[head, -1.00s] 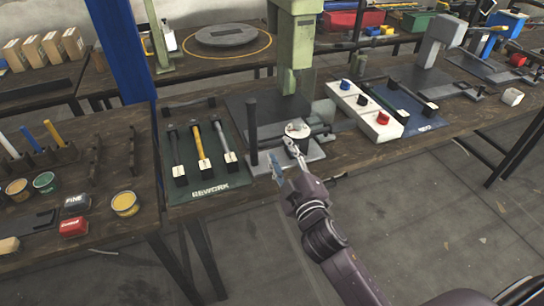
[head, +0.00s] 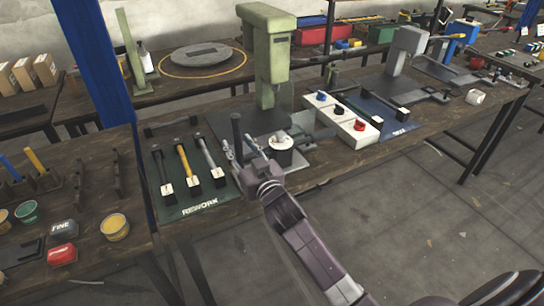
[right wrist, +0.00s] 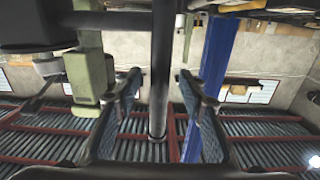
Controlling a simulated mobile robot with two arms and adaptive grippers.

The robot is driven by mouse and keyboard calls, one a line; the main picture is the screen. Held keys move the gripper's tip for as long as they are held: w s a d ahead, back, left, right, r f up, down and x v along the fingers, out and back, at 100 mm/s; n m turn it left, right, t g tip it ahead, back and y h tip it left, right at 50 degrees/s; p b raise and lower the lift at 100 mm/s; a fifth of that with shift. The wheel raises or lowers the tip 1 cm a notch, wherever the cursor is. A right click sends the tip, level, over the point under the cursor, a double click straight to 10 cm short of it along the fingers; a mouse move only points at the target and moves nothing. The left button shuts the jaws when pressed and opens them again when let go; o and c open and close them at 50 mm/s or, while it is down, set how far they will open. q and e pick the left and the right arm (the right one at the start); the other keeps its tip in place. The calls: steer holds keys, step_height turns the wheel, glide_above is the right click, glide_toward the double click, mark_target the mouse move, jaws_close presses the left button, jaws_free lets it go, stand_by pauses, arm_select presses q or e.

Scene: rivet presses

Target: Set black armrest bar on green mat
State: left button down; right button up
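The black armrest bar (head: 237,132) stands upright at the left of the press on the bench, beside the green mat's right edge. In the right wrist view the bar (right wrist: 160,60) runs vertically between my fingers. The green mat (head: 212,201), lettered REWORK, lies left of it with a black, a yellow and a grey bar on it. My right gripper (head: 239,149) is at the upright bar, its fingers on either side. It is open, with gaps on both sides of the bar in the right wrist view (right wrist: 160,86). My left gripper is not in view.
The green press (head: 270,45) stands right behind the bar. A round white-topped part (head: 281,141) is close to my right wrist. A white button box (head: 345,120) and a blue mat (head: 395,122) lie further right. Tubs and bar racks fill the left bench.

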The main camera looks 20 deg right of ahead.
steer(key=shift+w, duration=0.5)
jaws_close()
